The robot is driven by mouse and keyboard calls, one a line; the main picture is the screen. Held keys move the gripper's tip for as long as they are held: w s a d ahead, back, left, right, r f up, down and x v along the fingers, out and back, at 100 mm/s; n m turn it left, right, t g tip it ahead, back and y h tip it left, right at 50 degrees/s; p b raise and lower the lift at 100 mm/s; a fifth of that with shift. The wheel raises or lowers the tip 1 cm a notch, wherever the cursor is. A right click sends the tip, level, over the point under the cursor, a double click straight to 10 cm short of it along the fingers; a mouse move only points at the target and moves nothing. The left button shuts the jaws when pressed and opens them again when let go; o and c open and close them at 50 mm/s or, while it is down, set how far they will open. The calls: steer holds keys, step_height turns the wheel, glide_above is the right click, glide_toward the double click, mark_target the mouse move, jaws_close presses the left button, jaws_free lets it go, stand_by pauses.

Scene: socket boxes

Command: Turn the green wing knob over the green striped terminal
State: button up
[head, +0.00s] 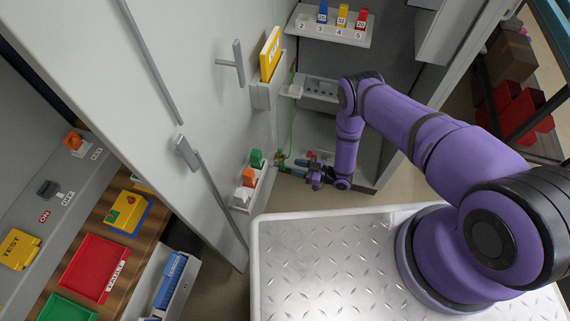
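A green block-like piece (257,158) stands at the far end of a pale ledge, just left of my gripper; I cannot tell whether it is the wing knob. A smaller green piece (281,157) shows right by my gripper's fingertips, with a thin green line rising from it. My gripper (290,167) reaches left toward these pieces from the end of my purple arm. The fingers are small and dark here, and I cannot tell their opening or whether they touch the green piece. No striped terminal can be made out.
The ledge (242,208) also carries orange and white pieces. A grey socket unit (318,88) and a numbered shelf (325,33) with coloured blocks are behind. A tall grey panel with handles stands left. A red tray (93,268) lies at lower left.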

mark_target(280, 165)
steer(key=x, duration=0.5)
steer(key=shift+w+a, duration=0.15)
steer(key=shift+a, duration=0.15)
jaws_close()
